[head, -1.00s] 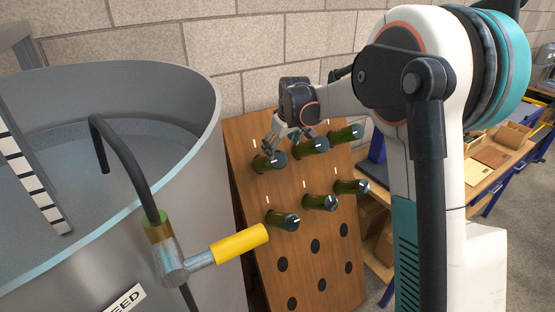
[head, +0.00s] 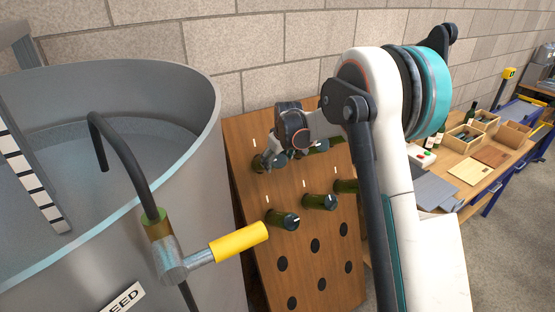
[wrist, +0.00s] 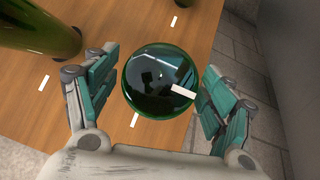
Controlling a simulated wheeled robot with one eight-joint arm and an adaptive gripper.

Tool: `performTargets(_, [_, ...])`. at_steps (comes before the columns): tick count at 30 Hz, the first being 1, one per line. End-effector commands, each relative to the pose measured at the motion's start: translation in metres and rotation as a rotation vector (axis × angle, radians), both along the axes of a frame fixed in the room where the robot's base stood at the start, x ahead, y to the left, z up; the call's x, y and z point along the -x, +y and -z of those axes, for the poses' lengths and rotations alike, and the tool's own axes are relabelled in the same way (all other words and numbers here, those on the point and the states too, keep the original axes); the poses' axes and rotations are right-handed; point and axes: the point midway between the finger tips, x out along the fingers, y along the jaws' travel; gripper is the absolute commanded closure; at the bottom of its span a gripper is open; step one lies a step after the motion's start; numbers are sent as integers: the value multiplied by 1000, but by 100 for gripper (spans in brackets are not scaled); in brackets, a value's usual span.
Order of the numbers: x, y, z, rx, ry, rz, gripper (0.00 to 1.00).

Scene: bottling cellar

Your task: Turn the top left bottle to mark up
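The top left bottle (head: 262,164) lies neck-in in the wooden rack board, mostly hidden behind my gripper (head: 275,158) in the head view. In the wrist view its round dark green base (wrist: 150,75) sits between the two fingers of my gripper (wrist: 160,95). The fingers are spread on either side, with no clear grip seen. The white mark (wrist: 183,91) on the base lies right of its centre, slightly low. A white line on the board (wrist: 135,120) shows just below the base in the wrist view.
A neighbouring bottle (wrist: 35,25) is close at upper left in the wrist view. Other bottles (head: 283,220) stick out of the rack (head: 330,265), above empty holes. A large steel tank (head: 200,200) with a yellow-handled valve (head: 238,241) stands left. A workbench (head: 470,175) is at right.

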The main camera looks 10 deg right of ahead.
Motion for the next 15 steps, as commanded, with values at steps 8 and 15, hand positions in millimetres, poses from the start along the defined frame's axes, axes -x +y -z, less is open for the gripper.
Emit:
performTargets(8, [0,0,0,0,0,0,64])
performTargets(15, [0,-1,0,-24,8,20,64])
